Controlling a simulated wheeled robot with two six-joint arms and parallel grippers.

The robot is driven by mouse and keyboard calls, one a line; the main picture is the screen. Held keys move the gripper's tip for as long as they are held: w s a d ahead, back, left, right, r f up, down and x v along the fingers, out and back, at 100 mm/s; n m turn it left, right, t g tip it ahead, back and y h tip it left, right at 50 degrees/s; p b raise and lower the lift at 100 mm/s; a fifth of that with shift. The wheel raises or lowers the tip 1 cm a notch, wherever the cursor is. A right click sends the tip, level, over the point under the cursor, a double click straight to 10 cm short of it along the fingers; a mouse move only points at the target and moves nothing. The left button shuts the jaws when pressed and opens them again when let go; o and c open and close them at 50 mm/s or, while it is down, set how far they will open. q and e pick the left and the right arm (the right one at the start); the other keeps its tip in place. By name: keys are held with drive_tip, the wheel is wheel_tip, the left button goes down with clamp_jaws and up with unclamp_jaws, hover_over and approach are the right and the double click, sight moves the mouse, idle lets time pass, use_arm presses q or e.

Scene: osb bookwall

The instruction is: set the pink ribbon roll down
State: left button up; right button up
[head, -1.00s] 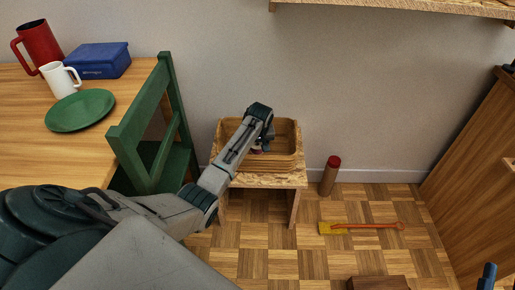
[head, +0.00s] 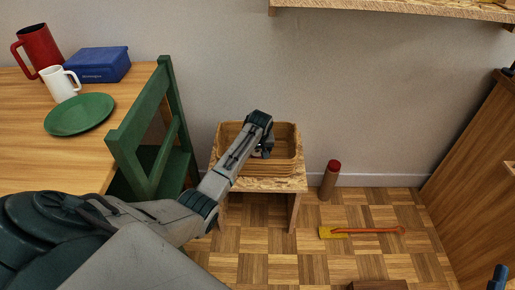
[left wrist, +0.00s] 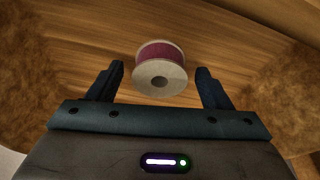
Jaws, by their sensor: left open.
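The pink ribbon roll (left wrist: 161,69) has pale round end discs and a dark pink band. In the left wrist view it rests on a wood-grained surface, just beyond and between the fingertips, with clear gaps to both. My left gripper (left wrist: 160,85) is open and empty. In the head view my left gripper (head: 265,152) reaches down into a wooden basket (head: 286,166); my arm hides the roll there. A dark blue tip at the lower right edge looks like my right gripper (head: 498,279); its jaws cannot be made out.
The basket stands on a small chipboard stool (head: 262,184). A green chair (head: 150,150) and a table with a green plate (head: 79,114) are at left. A red-capped cylinder (head: 330,180) and a yellow-and-orange brush-like tool (head: 360,231) are on the floor at right.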

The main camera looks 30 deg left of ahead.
sight(258, 155)
use_arm(q)
drive_tip(key=shift+r, duration=0.25)
drive_tip(key=p+v, duration=0.2)
drive_tip(key=v, duration=0.3)
drive_tip(key=shift+s+d+r, duration=0.1)
drive_tip(key=shift+r, duration=0.25)
drive_tip(key=shift+p+v, duration=0.7)
drive_tip(key=shift+v, duration=2.25)
use_arm(e)
drive_tip(key=s+f+g, duration=0.2)
drive_tip(key=f+g, duration=0.3)
drive_tip(key=f, duration=0.3)
drive_tip(key=s+a+f+m+g, duration=0.1)
drive_tip(key=s+f+g, duration=0.2)
drive_tip(key=f+g, duration=0.3)
drive_tip(key=shift+a+f, duration=0.15)
drive_tip(key=shift+f, duration=1.55)
drive_tip(key=shift+w, duration=0.1)
